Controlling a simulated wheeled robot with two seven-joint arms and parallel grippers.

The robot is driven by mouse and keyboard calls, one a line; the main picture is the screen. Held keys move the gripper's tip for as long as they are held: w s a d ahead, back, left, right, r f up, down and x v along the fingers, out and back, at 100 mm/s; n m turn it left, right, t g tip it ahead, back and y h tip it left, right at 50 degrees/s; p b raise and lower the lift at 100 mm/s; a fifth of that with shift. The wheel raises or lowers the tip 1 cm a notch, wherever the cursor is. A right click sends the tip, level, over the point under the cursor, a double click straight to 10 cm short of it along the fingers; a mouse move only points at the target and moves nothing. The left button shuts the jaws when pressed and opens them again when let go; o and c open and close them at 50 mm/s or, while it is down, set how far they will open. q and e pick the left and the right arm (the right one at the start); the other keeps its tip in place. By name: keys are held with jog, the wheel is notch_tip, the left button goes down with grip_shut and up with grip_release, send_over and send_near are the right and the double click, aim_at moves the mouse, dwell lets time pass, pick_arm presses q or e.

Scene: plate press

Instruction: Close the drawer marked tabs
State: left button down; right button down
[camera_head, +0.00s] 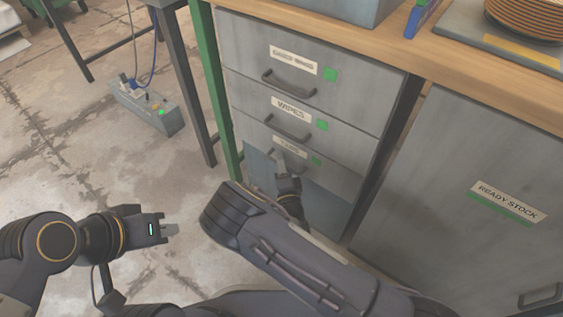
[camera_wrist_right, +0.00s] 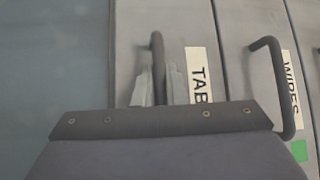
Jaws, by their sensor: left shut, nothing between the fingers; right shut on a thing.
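The tabs drawer (camera_head: 322,176) is the third front down in the grey cabinet, under the wipes drawer. Its label reads "TAB" in the right wrist view (camera_wrist_right: 199,75), with the end cut off. My right gripper (camera_head: 281,163) is at this drawer front, its wrist below the label. In the right wrist view its two fingers (camera_wrist_right: 157,86) are on either side of the dark bar handle (camera_wrist_right: 157,55) and shut on it. I cannot tell how far the drawer stands out. My left gripper (camera_head: 170,229) is shut and empty over the floor.
The wipes drawer (camera_head: 345,132) and another labelled drawer (camera_head: 355,90) above look shut. A ready-stock door (camera_head: 450,180) is at right. A table leg (camera_head: 190,85) and a power box (camera_head: 148,108) stand left of the cabinet. The floor around my left gripper is clear.

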jog(key=c, duration=1.8)
grip_release()
jog(key=shift+w+d, duration=0.1)
jog(key=shift+d, duration=0.1)
jog(key=shift+o, duration=0.2)
jog(key=p+v, duration=0.2)
jog(key=v, duration=0.6)
jog(key=shift+a, duration=0.2)
